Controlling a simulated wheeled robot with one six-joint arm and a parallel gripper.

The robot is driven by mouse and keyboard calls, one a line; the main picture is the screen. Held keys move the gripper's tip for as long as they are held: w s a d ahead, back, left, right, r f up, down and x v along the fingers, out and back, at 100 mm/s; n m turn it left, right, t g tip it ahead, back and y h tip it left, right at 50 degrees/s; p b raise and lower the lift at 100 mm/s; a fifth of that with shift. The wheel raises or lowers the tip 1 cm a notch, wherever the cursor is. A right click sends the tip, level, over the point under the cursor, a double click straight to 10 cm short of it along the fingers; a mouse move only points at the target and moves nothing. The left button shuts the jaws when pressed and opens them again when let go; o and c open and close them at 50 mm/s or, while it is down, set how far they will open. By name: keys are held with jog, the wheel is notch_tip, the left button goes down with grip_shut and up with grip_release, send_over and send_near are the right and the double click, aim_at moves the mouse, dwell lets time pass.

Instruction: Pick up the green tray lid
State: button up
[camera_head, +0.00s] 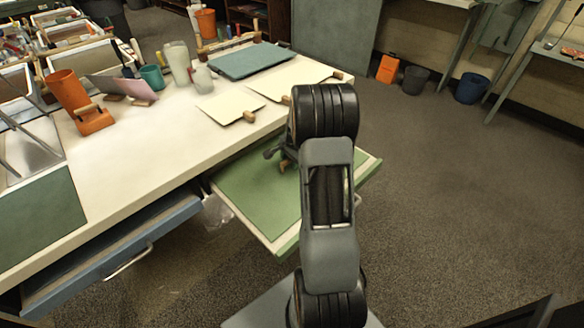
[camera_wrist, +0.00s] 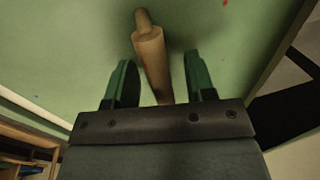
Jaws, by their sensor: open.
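The green tray lid (camera_head: 240,185) is a flat green panel lying in the pulled-out, pale-edged tray at the table's right side. My arm covers part of it in the head view. In the wrist view, the green lid (camera_wrist: 60,45) fills most of the picture, with a round wooden handle (camera_wrist: 149,50) standing up from it. My gripper (camera_wrist: 157,65) is open, with one dark green finger on each side of the handle. The fingers look apart from the wood. In the head view my gripper (camera_head: 283,155) is small and partly hidden behind my wrist.
The cream table (camera_head: 150,165) holds an orange container (camera_head: 80,103), pale bottles (camera_head: 178,62), cream boards (camera_head: 230,107) and a blue-green board (camera_head: 250,60). A blue drawer (camera_head: 120,255) is pulled out at lower left. The floor (camera_head: 460,190) at right is clear.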

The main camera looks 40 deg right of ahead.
grip_shut()
dwell(0.3)
jog(key=shift+r, duration=0.2)
